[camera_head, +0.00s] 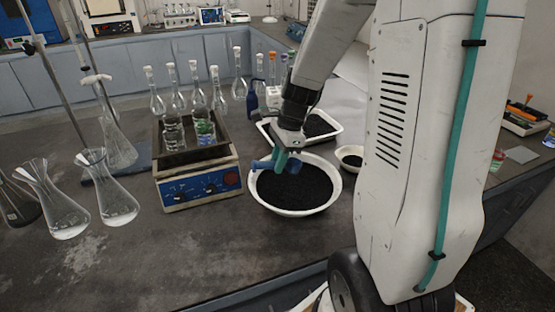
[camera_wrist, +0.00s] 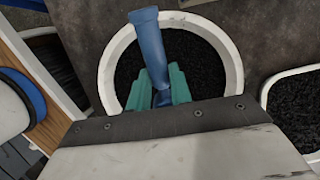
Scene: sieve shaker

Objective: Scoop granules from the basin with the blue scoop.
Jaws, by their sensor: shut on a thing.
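The white basin (camera_head: 268,207) stands on the dark bench and is full of black granules (camera_head: 296,193). It also shows in the wrist view as a white rim (camera_wrist: 108,72) around granules (camera_wrist: 205,70). My gripper (camera_head: 282,160) is over the far left part of the basin. Its teal fingers are shut on the blue scoop (camera_head: 262,166). In the wrist view the scoop (camera_wrist: 150,45) extends up from between the fingers (camera_wrist: 163,90) across the granules and over the basin rim. I cannot tell whether the scoop touches the granules or holds any.
A shaker (camera_head: 200,186) with flasks on it stands left of the basin. A white tray of black granules (camera_head: 335,137) lies behind it, and a small white bowl (camera_head: 341,157) is to the right. Glass flasks (camera_head: 118,205) stand at the left. The bench front is clear.

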